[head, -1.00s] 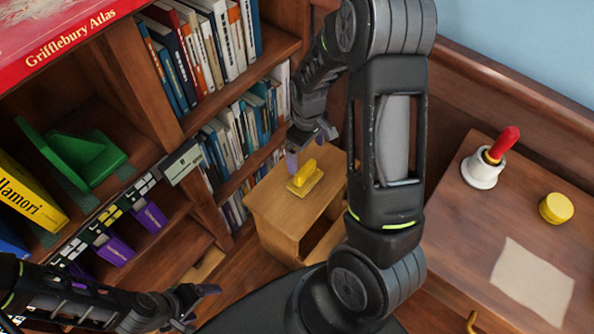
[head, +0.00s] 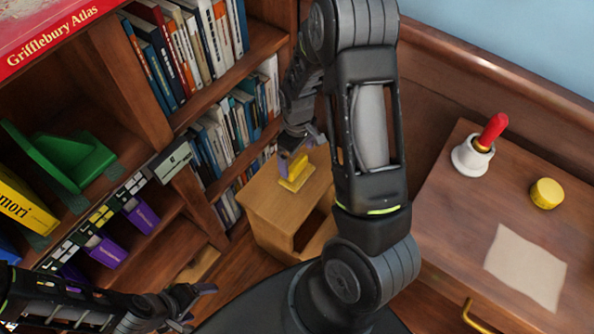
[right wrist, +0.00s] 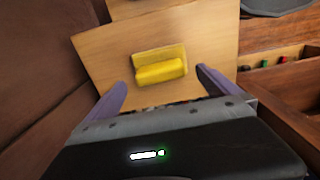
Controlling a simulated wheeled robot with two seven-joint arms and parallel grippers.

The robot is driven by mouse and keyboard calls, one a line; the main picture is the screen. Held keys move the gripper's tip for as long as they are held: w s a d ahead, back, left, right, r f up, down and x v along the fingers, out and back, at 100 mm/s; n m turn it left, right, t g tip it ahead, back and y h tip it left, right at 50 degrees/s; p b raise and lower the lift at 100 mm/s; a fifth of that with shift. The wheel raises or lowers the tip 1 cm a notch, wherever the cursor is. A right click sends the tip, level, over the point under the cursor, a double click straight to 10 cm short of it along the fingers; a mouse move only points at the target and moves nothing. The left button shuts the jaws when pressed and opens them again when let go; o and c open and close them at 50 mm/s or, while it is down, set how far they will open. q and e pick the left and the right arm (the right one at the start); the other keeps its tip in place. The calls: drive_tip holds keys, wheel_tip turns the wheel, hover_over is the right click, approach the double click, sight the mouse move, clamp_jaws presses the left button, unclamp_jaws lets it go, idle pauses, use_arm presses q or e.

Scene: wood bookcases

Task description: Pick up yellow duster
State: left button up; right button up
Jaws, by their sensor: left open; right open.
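The yellow duster (head: 296,176) lies on top of a small wooden cabinet (head: 268,207), with a raised yellow grip on a flat yellow base. It also shows in the right wrist view (right wrist: 159,66), ahead of and between the fingers. My right gripper (head: 300,150) is open just above and behind the duster, its purple fingers (right wrist: 160,88) apart with nothing between them. Whether a finger touches the duster I cannot tell. My left gripper (head: 200,300) is open and empty at the lower left, near the low shelves.
A bookcase (head: 160,110) with several books stands on the left. On the right, a wooden desk (head: 440,230) bears a red-handled bell (head: 472,158), a yellow round tin (head: 547,193) and a paper sheet (head: 525,266). The cabinet top around the duster is clear.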

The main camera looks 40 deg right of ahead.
sight(297, 162)
wheel_tip(297, 162, down, 4)
drive_tip(key=shift+r, duration=0.2)
drive_tip(key=shift+c, duration=0.3)
drive_tip(key=c, duration=1.6)
wheel_tip(297, 162, up, 10)
drive_tip(key=shift+r+p, duration=0.1)
drive_tip(key=shift+p, duration=0.5)
drive_tip(key=shift+s, duration=0.1)
